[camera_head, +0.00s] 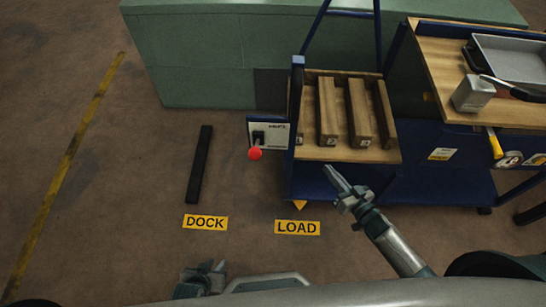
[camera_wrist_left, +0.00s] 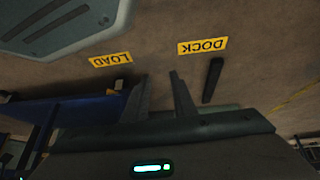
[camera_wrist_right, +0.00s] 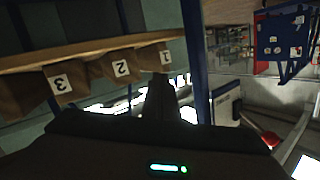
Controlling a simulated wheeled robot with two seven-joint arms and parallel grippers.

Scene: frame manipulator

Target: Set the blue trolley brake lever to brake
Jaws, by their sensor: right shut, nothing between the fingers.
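The blue trolley (camera_head: 330,185) stands right of centre in the head view. Its brake lever, with a red knob (camera_head: 255,154), sits on a white plate (camera_head: 277,130) at the trolley's left side. The knob hangs low, below a black mount; the plate's lettering is too small to read. In the right wrist view the red knob (camera_wrist_right: 270,139) shows at the right, near the plate (camera_wrist_right: 228,105). My right gripper (camera_head: 329,171) is shut and empty at the trolley's front, right of the lever and apart from it. My left gripper (camera_wrist_left: 160,85) is open and empty, low at the bottom of the head view.
Wooden blocks (camera_head: 327,110) with number labels stand on the trolley deck. A workbench (camera_head: 440,60) with a metal tray is at the right. A black bar (camera_head: 199,165) lies on the floor near the DOCK label (camera_head: 205,223).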

